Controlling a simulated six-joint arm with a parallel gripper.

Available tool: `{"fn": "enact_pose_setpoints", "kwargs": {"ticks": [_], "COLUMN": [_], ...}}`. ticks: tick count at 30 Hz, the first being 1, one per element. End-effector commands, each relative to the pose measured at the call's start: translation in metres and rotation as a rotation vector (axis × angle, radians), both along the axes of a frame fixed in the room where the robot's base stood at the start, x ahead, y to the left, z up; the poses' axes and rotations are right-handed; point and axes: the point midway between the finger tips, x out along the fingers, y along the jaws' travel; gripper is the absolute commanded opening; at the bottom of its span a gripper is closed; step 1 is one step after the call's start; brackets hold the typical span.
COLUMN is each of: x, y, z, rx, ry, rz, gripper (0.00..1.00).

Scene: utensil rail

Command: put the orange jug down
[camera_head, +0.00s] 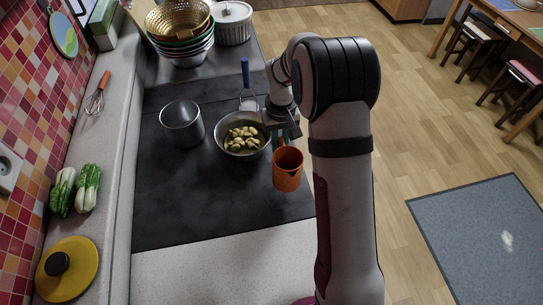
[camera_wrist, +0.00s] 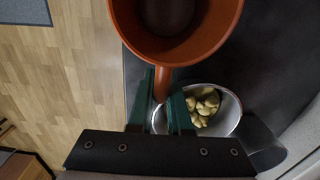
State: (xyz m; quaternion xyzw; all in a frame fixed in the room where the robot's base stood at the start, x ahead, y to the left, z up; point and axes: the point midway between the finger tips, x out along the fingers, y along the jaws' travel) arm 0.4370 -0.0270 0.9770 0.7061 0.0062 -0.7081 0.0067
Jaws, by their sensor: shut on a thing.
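The orange jug (camera_head: 287,170) hangs upright in my gripper, with its open mouth facing up and dark inside. In the wrist view the jug (camera_wrist: 176,48) fills the top middle, and its handle runs down between the green fingers of my gripper (camera_wrist: 164,98). My gripper (camera_head: 283,138) is shut on that handle. In the head view the jug is over the front right edge of the dark hob, near the pale worktop. I cannot tell the height of its base above the surface.
A metal bowl of yellowish chunks (camera_head: 243,135) stands close to the jug on the dark hob (camera_head: 190,205). A steel pot (camera_head: 182,124) stands further left. The front left of the hob and the pale worktop (camera_head: 225,270) are clear. Stacked colanders (camera_head: 180,30) stand at the back.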

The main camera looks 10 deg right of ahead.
Motion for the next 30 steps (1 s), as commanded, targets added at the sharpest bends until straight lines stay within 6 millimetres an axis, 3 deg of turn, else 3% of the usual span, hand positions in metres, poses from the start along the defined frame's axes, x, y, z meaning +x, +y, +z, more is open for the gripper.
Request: {"fn": "enact_pose_setpoints", "kwargs": {"ticks": [4, 11, 21, 22, 26, 27, 30], "x": [0.012, 0.012, 0.012, 0.013, 0.013, 0.013, 0.013], "y": [0.019, 0.021, 0.021, 0.021, 0.02, 0.021, 0.02], "z": [-0.014, -0.053, -0.057, -0.057, -0.057, -0.057, -0.057], "rx": [0.0, 0.0, 0.0, 0.0, 0.0, 0.0, 0.0], "ry": [0.001, 0.002, 0.001, 0.001, 0.0, 0.0, 0.0], "rz": [0.002, 0.0, -0.001, -0.001, -0.001, -0.001, -0.001], "gripper": [0.0, 0.0, 0.0, 0.19, 0.42, 0.47, 0.47]}}
